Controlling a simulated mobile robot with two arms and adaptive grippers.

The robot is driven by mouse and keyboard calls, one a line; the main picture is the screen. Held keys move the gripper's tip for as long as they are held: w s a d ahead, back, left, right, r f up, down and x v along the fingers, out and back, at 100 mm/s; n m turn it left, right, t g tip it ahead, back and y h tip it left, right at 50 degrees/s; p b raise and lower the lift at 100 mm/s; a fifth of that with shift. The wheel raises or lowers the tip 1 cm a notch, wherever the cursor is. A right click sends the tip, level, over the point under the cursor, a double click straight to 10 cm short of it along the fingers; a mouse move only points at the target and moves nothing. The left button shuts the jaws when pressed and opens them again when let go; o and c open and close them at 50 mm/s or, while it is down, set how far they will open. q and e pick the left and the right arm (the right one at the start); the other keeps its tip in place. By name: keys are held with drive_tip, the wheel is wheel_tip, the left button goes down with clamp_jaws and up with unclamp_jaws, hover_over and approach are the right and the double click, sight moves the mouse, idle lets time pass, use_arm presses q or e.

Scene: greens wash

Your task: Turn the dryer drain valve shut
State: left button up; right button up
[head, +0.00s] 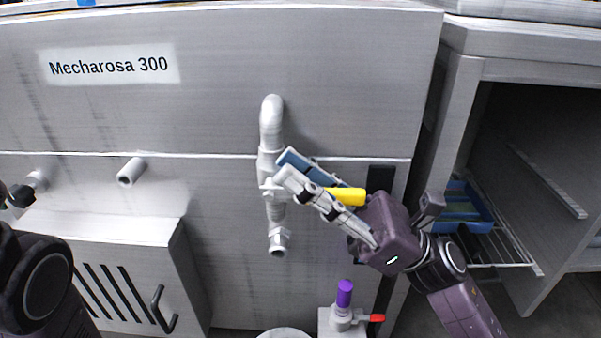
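A grey pipe (271,125) comes out of the machine front and runs down to an open end, with a valve body partway along it. A yellow lever handle (347,196) points right from this valve. My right gripper (284,166) reaches in from the lower right. Its fingers look apart, with a blue pad showing on the far one, and the yellow handle lies between or just behind them. Whether they touch it I cannot tell. The near finger hides part of the valve.
A valve with a purple grip (344,293) and a red lever (377,318) stands below. A short pipe stub (131,172) and a vented box with a black handle (164,309) are at left. An open cabinet with a wire rack (510,252) and blue tray (462,207) is at right.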

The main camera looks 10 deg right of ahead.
sight(342, 205)
drive_tip(key=v, duration=1.1)
drive_tip(key=shift+f, duration=0.1)
drive_tip(key=shift+s+d+f, duration=0.1)
drive_tip(key=shift+d+f, duration=0.1)
drive_tip(key=shift+d, duration=0.15)
drive_tip(key=shift+s, duration=0.1)
